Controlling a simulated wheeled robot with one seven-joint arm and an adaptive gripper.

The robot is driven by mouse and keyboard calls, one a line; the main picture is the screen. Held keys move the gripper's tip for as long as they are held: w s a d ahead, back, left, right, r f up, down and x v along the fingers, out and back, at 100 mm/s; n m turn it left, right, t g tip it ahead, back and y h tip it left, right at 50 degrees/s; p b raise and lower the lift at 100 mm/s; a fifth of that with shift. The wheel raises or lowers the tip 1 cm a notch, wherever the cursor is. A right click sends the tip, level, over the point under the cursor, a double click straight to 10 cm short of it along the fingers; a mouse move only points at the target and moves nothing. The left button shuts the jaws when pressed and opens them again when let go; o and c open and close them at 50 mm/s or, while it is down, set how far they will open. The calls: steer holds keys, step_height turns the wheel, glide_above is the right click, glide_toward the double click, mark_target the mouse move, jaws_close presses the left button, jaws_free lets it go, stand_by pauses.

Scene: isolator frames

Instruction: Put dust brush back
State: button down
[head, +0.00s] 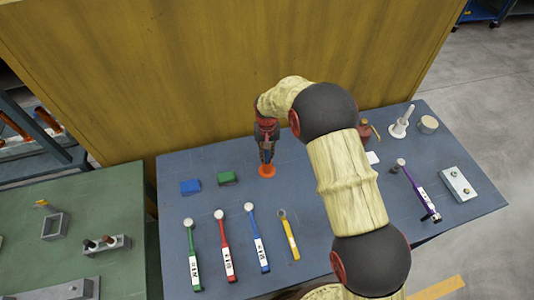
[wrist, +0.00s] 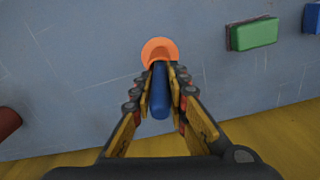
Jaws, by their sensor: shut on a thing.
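In the wrist view my gripper (wrist: 160,78) is shut on an upright blue handle (wrist: 160,95), with a finger on each side. An orange round disc (wrist: 159,51) shows at the handle's far end. I take the blue and orange piece to be the dust brush. In the head view my gripper (head: 267,146) points down over the blue-grey table (head: 330,265), and the orange disc (head: 267,171) shows right below it. The disc is at or very close to the tabletop; I cannot tell whether it touches. The fingers hide part of the handle.
A green block (head: 227,177) and a blue block (head: 190,187) lie left of my gripper. Several long-handled tools (head: 225,250) lie in front. A white post stand (head: 400,125), purple tool (head: 417,190) and metal block (head: 458,185) are at right. A yellow wall (head: 200,70) rises behind.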

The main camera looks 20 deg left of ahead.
steer(key=c, duration=1.7)
jaws_free()
steer(key=shift+f, duration=0.1)
steer(key=shift+c, duration=0.2)
step_height(320, 180, up, 12)
steer(key=shift+r+b, duration=0.1)
steer(key=shift+b, duration=0.3)
steer(key=shift+r, duration=0.1)
